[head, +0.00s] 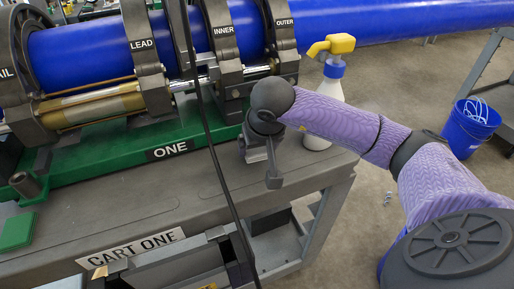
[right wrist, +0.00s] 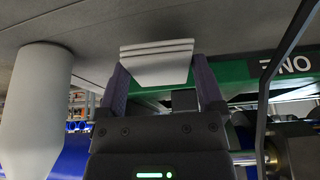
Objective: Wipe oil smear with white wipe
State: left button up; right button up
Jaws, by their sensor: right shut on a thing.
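My right gripper (head: 262,152) points down over the grey top of cart one (head: 150,205), just in front of the green base near the ONE label. In the right wrist view, its two purple fingers (right wrist: 162,85) are shut on the folded white wipe (right wrist: 157,62). The wipe's layered edge is close to the grey cart top; I cannot tell whether it touches. In the head view the wipe is mostly hidden by the gripper. I cannot make out an oil smear in either view. My left gripper is not in view.
A white spray bottle with a yellow head (head: 341,43) stands right behind my right forearm. Clamps hold a blue pipe (head: 80,53) above the green base (head: 110,155). A black cable (head: 218,170) hangs left of the gripper. A blue bucket (head: 468,130) stands at right.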

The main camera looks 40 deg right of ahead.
notch_tip(320, 180, up, 3)
jog(key=shift+f+p, duration=0.1)
jog(key=shift+p, duration=0.7)
jog(key=shift+r+p, duration=0.35)
jog(key=shift+r, duration=0.1)
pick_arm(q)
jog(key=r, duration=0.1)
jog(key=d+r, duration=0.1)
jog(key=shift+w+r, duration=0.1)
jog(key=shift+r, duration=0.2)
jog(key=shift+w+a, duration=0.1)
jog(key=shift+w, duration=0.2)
